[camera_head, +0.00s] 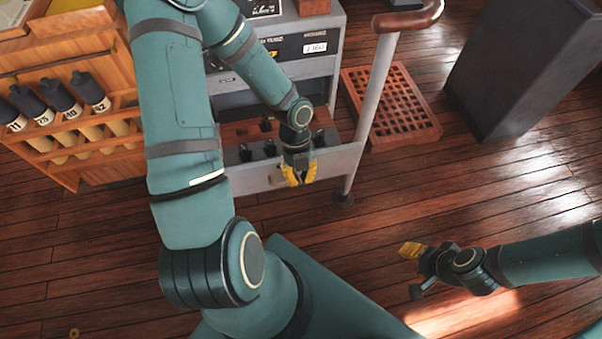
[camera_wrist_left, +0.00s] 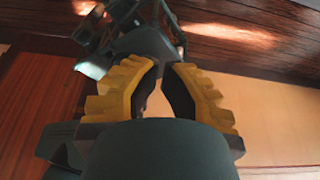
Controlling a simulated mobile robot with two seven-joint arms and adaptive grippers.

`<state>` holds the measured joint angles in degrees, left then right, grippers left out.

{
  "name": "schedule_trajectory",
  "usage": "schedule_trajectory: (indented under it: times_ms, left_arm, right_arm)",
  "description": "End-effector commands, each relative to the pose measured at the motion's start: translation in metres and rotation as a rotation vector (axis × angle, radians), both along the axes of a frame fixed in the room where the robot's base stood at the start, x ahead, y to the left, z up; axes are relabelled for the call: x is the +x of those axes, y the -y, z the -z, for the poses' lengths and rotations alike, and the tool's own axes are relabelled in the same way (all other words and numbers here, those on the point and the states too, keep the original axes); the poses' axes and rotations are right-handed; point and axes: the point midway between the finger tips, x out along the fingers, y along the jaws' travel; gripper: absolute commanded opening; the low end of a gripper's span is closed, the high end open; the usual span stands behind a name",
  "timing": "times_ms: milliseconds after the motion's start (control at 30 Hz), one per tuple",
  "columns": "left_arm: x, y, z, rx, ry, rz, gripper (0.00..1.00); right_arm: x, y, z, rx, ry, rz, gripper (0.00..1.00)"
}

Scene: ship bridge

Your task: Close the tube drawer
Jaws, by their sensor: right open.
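The tube drawer (camera_head: 338,161) is pulled out low on the grey cabinet (camera_head: 338,66). Its grey front faces me, and several dark upright pieces stand on its wooden inside. My left gripper (camera_head: 299,178) points down at the drawer's front edge and overlaps it in the head view. I cannot tell whether it touches. In the left wrist view its yellow fingers (camera_wrist_left: 160,72) show a narrow gap with nothing clearly held. My left arm hides part of the drawer's left side. My right gripper (camera_head: 408,251) is open and empty over the floor at the right, away from the drawer.
A wooden rack (camera_head: 75,125) with several dark-capped tubes stands left. A grey post with a wooden handrail (camera_head: 376,90) rises beside the drawer's right end. A red-brown grating (camera_head: 395,105) lies behind it, and a dark box (camera_head: 525,60) stands far right. The plank floor in front is clear.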

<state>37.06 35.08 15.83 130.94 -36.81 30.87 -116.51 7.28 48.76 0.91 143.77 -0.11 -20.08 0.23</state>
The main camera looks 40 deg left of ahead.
Motion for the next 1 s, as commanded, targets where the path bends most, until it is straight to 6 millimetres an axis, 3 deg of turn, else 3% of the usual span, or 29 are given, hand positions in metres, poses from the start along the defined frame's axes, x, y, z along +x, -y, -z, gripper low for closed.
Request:
schedule_trajectory:
  times_ms: [33,333,600,1000]
  left_arm:
    - [-0.003,0.004,0.014,-0.002,-0.003,0.003,0.00]
    - [-0.016,0.020,0.069,-0.002,-0.001,0.003,0.00]
    - [0.007,-0.008,0.071,0.000,0.002,-0.005,0.00]
    - [0.011,-0.012,0.071,0.000,0.000,-0.002,0.00]
  right_arm:
    - [0.001,0.000,0.008,0.000,0.002,0.001,0.47]
    - [0.006,0.001,0.033,-0.003,0.013,0.004,0.47]
    - [0.006,0.001,0.032,-0.003,0.015,0.004,0.47]
    - [0.007,0.001,0.032,-0.003,0.016,0.004,0.47]
